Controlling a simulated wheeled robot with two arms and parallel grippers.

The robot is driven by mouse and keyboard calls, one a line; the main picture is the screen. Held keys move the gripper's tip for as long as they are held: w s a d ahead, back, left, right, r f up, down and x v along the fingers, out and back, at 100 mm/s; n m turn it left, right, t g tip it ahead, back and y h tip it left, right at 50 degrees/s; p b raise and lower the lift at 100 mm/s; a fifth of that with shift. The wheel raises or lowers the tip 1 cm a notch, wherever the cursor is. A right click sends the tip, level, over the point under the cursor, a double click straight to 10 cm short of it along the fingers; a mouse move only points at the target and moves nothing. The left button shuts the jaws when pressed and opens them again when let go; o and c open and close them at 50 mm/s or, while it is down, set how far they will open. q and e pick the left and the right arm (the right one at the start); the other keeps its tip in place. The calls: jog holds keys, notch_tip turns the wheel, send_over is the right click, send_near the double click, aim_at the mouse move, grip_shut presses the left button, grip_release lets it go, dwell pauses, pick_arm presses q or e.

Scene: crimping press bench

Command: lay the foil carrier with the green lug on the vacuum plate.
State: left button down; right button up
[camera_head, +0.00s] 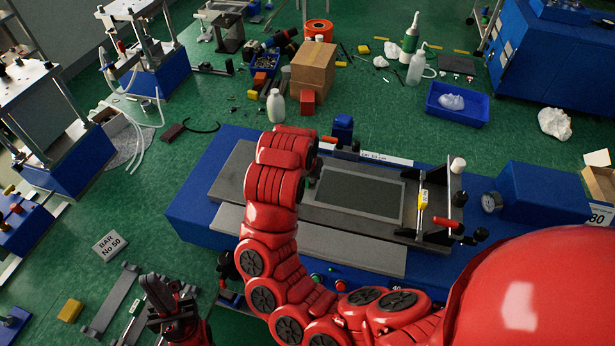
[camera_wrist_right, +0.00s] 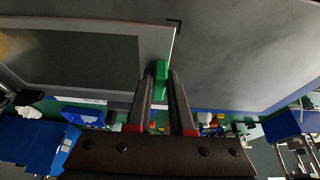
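The foil carrier (camera_head: 358,193), a light grey frame around a dark panel, lies flat on or just over the grey vacuum plate (camera_head: 232,182) of the blue bench. I cannot tell whether it touches all round. In the right wrist view, its frame (camera_wrist_right: 120,22) is at the upper left, and its green lug (camera_wrist_right: 160,78) stands between the fingertips of my right gripper (camera_wrist_right: 161,88), which look closed on it. My red right arm hides that gripper in the head view. My left gripper (camera_head: 172,302) is low at the left, empty, away from the bench; its finger gap is unclear.
A yellow-marked clamp bar (camera_head: 422,200) with red and black handles stands at the plate's right. A pressure gauge (camera_head: 491,203) and blue box (camera_head: 545,193) are further right. A grey strip (camera_head: 330,246) lies along the front. A white bottle (camera_head: 275,106) stands behind.

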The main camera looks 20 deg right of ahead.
jog(key=o, duration=0.4)
jog(key=shift+r, duration=0.25)
jog(key=p+v, duration=0.1)
jog(key=v, duration=1.1)
jog(key=shift+p, duration=0.4)
jog(key=shift+f, duration=0.15)
